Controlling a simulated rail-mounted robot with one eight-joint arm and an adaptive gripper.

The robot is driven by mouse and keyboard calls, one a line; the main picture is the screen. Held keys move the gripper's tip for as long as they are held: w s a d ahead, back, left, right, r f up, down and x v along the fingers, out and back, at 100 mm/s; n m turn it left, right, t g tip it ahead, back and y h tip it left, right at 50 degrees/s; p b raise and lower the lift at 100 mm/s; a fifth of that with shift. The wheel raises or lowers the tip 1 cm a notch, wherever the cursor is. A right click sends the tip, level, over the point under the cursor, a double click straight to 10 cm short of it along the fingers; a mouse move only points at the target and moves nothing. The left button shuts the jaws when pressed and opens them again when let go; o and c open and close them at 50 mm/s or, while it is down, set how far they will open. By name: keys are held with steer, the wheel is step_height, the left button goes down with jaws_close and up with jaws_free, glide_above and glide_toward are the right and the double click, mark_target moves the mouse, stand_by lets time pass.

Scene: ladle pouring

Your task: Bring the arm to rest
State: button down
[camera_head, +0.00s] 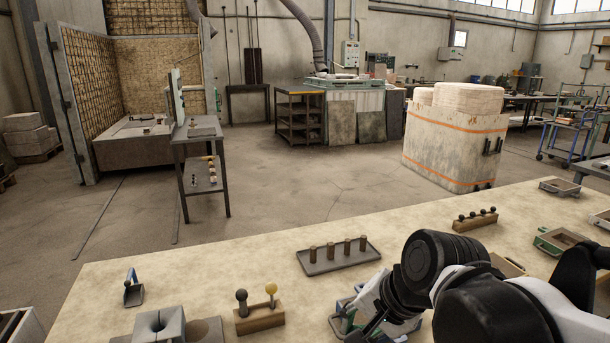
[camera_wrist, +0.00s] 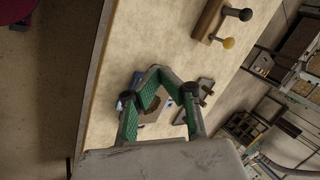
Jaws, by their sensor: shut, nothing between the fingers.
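My gripper (camera_wrist: 157,72) shows in the wrist view with its green-padded fingers closed together at the tips, and a gap enclosed behind them. Nothing is held in it. Part of the bench and a small item show through this gap. In the head view my black and white arm reaches over the right front of the pale workbench (camera_head: 230,275). The fingers there are mostly hidden by the arm and cannot be made out clearly.
A wooden block with one black and one yellow knob (camera_head: 259,317) stands beside a grey split block (camera_head: 160,326). A small blue-handled scoop (camera_head: 133,293) lies behind. A grey tray with several brown cylinders (camera_head: 310,268) and a block with several dark knobs (camera_head: 475,222) stand farther back.

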steer(key=s+d+n+t+h, duration=0.1)
steer(key=s+d+n+h, duration=0.1)
steer(key=d, duration=0.4)
steer(key=s+d+n+t+h, duration=0.1)
steer(key=s+d+n, duration=0.2)
steer(key=d+n, duration=0.2)
steer(key=shift+s+d+r+h, duration=0.15)
steer(key=shift+d+r+h, duration=0.2)
steer(key=shift+d+h, duration=0.05)
